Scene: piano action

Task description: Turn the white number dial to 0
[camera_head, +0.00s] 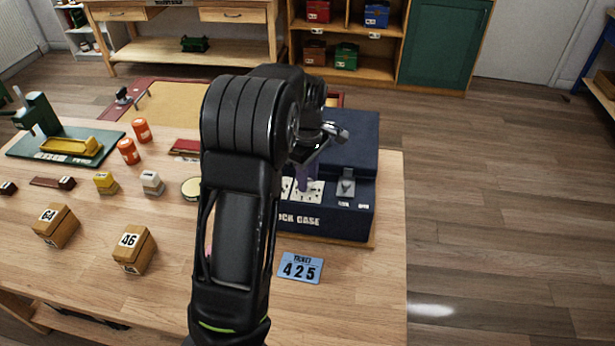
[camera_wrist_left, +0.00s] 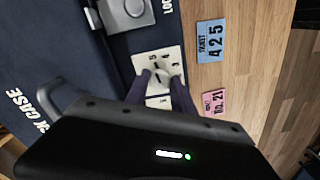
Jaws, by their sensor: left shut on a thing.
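The dark blue lock case (camera_head: 338,222) stands on the table right of my arm, with white dial plates on its front ledge. In the left wrist view, a white number dial (camera_wrist_left: 161,68) sits on a white plate with digits around it; 5 and 3 seem to show, the rest is too small or covered. My left gripper (camera_wrist_left: 160,82) has its two dark purple fingers shut on this dial's knob. In the head view the left gripper (camera_head: 308,184) reaches down to the ledge, and my arm hides part of the case. My right gripper is not in view.
A grey latch (camera_head: 346,184) is beside the dials. A blue ticket reading 425 (camera_head: 300,267) lies before the case; a pink ticket (camera_wrist_left: 213,102) lies near it. Wooden blocks 64 (camera_head: 56,226) and 46 (camera_head: 134,250), orange cylinders and a green press (camera_head: 60,140) stand left.

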